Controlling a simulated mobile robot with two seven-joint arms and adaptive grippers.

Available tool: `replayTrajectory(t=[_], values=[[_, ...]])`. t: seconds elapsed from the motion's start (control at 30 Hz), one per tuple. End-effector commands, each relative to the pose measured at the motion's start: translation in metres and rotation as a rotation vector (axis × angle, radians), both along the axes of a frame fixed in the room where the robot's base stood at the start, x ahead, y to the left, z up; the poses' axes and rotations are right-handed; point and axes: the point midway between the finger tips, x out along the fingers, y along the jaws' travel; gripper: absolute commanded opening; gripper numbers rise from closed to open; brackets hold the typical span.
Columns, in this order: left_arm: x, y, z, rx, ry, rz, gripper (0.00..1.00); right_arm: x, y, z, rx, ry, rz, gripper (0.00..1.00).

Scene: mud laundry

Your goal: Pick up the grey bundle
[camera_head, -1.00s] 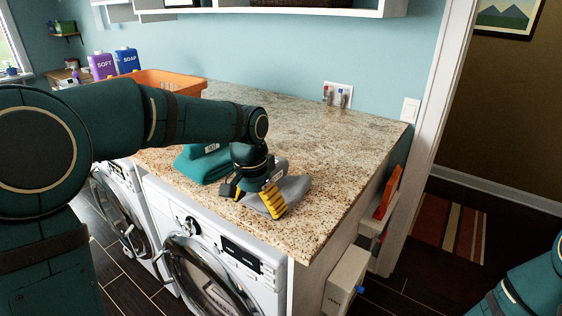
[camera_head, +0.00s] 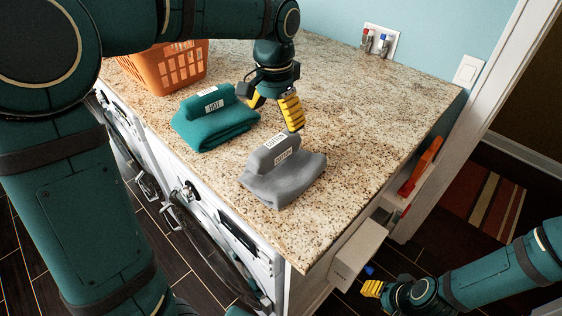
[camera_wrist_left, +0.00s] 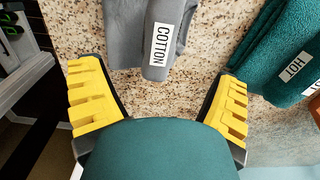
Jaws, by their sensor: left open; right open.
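The grey bundle (camera_head: 284,176) is a folded grey cloth with a roll on top and white labels. It lies on the granite counter near its front edge. In the left wrist view the grey bundle (camera_wrist_left: 140,38) shows at the top, with a label reading COTTON. My left gripper (camera_head: 273,107) is open and empty above the counter, behind the bundle and apart from it. Its yellow fingers (camera_wrist_left: 155,100) are spread wide in the left wrist view. My right gripper (camera_head: 375,289) is low at the bottom right, away from the counter, with its fingers partly seen.
A teal bundle (camera_head: 215,122) labelled HOT lies left of the grey one. An orange basket (camera_head: 165,68) stands at the back left. The counter (camera_head: 350,110) is clear to the right. A white box (camera_head: 357,252) sits beside the counter's right end, near my right gripper.

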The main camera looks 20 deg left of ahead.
Motion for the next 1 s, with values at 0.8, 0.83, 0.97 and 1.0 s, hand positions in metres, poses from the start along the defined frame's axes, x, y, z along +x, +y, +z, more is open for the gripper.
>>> replayTrajectory(t=[0.8,0.83,0.97,1.0], values=[[-0.003,0.001,-0.083,-0.001,0.000,0.000,0.89,0.001,0.000,-0.005,-0.001,-0.001,0.000,0.47],[-0.003,0.001,-0.083,-0.001,0.000,0.000,0.89,0.001,0.000,-0.005,-0.001,-0.001,0.000,0.47],[-0.003,0.001,-0.083,-0.001,0.000,0.000,0.89,0.001,0.000,-0.005,-0.001,-0.001,0.000,0.47],[-0.003,0.001,-0.083,-0.001,0.000,0.000,0.88,0.001,0.000,-0.005,-0.001,-0.001,0.000,0.47]])
